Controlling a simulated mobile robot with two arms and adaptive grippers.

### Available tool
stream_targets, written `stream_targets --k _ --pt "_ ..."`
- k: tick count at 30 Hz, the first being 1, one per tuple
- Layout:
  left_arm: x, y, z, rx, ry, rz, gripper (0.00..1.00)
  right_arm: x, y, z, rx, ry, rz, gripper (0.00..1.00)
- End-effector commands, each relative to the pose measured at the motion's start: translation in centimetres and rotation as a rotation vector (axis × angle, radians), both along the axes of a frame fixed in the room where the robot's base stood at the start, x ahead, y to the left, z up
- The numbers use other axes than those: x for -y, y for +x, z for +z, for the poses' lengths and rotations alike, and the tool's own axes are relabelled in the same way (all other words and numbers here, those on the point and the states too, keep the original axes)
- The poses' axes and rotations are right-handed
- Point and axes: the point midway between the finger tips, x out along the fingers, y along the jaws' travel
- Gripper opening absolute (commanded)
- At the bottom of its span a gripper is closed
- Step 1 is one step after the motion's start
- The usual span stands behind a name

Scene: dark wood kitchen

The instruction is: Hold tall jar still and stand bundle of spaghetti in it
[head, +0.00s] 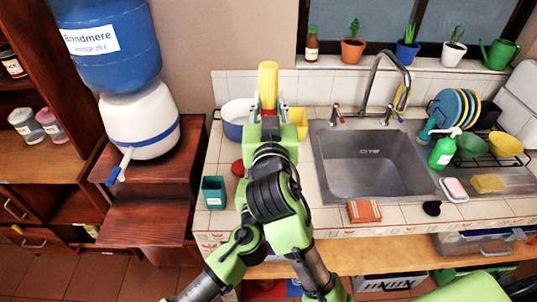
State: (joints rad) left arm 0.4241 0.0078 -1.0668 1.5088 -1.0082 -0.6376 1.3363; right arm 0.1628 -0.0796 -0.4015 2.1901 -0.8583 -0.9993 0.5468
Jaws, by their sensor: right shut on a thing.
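The bundle of spaghetti (268,80) is a yellow, upright cylinder above the back of the counter. My right gripper (268,113) is shut on its lower part, and the fingers and wrist hide the bundle's bottom end. I cannot make out the tall jar; my arm and gripper cover the counter behind them. I see no fingers of my left gripper.
A white and blue pot (234,128) stands left of my gripper, and a yellow item (298,117) shows just right of it. The sink (370,160) lies to the right, with a tall faucet (391,60).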

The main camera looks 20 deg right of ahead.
Motion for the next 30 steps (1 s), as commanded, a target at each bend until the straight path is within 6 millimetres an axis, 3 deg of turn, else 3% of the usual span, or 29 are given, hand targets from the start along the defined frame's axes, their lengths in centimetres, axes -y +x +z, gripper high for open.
stream_targets --k 16,17,18,19,30 --pt "0.0 0.0 0.0 -0.001 0.0 0.0 0.21 0.0 0.0 -2.2 0.0 0.0 0.0 0.0" --pt "0.0 0.0 0.0 -0.001 0.0 0.0 0.21 0.0 0.0 -2.1 0.002 0.0 0.0 0.3" --pt "0.0 0.0 0.0 -0.001 0.0 0.0 0.21 0.0 0.0 -2.1 0.002 0.0 0.0 0.4" --pt "0.0 0.0 0.0 -0.001 0.0 0.0 0.21 0.0 0.0 -2.1 0.002 0.0 0.0 0.44" --pt "0.0 0.0 0.0 0.0 0.0 0.0 0.21 -0.1 -0.2 -2.3 -0.002 0.001 0.0 0.44"
